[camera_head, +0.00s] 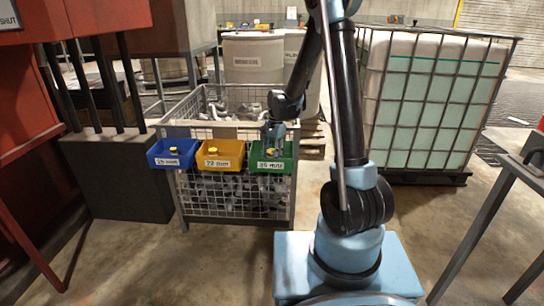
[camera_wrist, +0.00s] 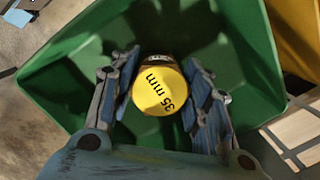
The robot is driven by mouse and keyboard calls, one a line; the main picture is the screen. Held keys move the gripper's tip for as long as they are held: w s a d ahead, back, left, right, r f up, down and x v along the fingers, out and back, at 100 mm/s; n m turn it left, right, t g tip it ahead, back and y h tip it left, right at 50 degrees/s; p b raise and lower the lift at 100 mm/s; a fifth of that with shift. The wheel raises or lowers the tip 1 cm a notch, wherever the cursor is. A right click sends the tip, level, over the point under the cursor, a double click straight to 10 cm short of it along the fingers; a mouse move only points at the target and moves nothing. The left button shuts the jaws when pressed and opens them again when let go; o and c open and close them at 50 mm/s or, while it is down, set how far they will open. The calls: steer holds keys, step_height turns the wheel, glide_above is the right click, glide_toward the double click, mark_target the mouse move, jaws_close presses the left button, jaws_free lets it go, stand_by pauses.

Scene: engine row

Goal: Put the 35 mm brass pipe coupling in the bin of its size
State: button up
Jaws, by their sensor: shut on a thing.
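The coupling (camera_wrist: 160,90) has a yellow end face marked "35 mm" and sits between the two blue-padded fingers of my gripper (camera_wrist: 161,82) in the wrist view. My gripper is shut on it. The green bin (camera_wrist: 80,60) lies around and below the coupling. In the head view my gripper (camera_head: 275,137) points down at the green bin (camera_head: 271,166), whose label reads 35 mm. The coupling shows there as a small yellow spot (camera_head: 271,152) at the bin's opening. I cannot tell whether it touches the bin floor.
A yellow bin (camera_head: 220,155) labelled 22 mm and a blue bin (camera_head: 173,154) hang left of the green one, each with a yellow item in it. They hang on a wire cage (camera_head: 235,212) of metal parts. A caged white tank (camera_head: 436,95) stands right.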

steer(key=o, duration=1.3)
steer(key=shift+r, duration=0.1)
steer(key=r, duration=0.7)
steer(key=w+d+r, duration=0.1)
steer(key=r, duration=0.2)
steer(key=shift+w+d+r, duration=0.1)
steer(key=shift+r, duration=0.2)
steer(key=s+d+r+n+t, duration=0.15)
steer(key=s+d+r, duration=0.25)
steer(key=s+d, duration=0.4)
steer(key=s+d+r+n, duration=0.3)
steer(key=s+d, duration=0.2)
steer(key=s, duration=0.4)
steer(key=s+d+f+n, duration=0.1)
steer(key=s+d+f, duration=0.1)
steer(key=s, duration=0.3)
steer(key=s+d+f+n+t, duration=0.1)
steer(key=s+d+f+n, duration=0.1)
steer(key=s, duration=0.3)
steer(key=s+d+f+n+t+h, duration=0.1)
steer(key=s+d+f+n, duration=0.1)
steer(key=s, duration=0.4)
steer(key=shift+d+f, duration=0.7)
steer(key=shift+f, duration=0.15)
